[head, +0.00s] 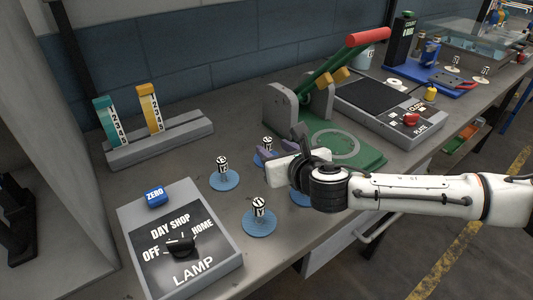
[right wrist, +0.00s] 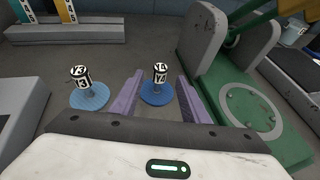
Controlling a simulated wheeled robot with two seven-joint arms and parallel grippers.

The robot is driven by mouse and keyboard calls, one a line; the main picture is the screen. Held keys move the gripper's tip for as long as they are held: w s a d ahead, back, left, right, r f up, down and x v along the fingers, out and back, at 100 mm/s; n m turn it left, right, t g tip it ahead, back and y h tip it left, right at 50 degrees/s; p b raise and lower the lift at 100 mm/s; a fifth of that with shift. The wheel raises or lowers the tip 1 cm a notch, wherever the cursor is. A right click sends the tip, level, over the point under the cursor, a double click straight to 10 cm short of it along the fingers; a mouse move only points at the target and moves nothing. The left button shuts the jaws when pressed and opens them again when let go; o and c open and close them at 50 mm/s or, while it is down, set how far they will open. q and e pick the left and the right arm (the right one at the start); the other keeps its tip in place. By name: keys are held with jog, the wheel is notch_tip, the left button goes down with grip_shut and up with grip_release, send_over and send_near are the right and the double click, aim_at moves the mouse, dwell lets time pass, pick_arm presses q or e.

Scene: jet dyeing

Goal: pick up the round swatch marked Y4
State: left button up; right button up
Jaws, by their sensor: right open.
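The round swatch marked Y4 (right wrist: 157,93) is a blue disc with a black-and-white labelled post, standing upright on the bench. In the right wrist view it lies between the two purple fingers of my right gripper (right wrist: 160,84), which is open. In the head view the Y4 post (head: 267,144) shows just beyond the right gripper (head: 270,153), which hides part of its disc. I cannot tell whether the fingers touch it. A similar swatch marked Y3 (right wrist: 88,96) stands to its left. My left gripper is not in view.
More blue swatches stand nearby, one in front (head: 259,222) and one partly under my right arm (head: 299,197). A green press (head: 365,157) with a red-tipped lever is to the right. A grey lamp box (head: 205,267) is at front left, and a numbered strip stand (head: 165,141) behind.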

aim_at(269, 147)
jog(key=shift+f+x, duration=0.15)
jog(key=shift+x, duration=1.25)
jog(key=shift+f+x, duration=0.1)
jog(key=shift+x, duration=1.35)
jog(key=shift+s, duration=0.1)
grip_shut()
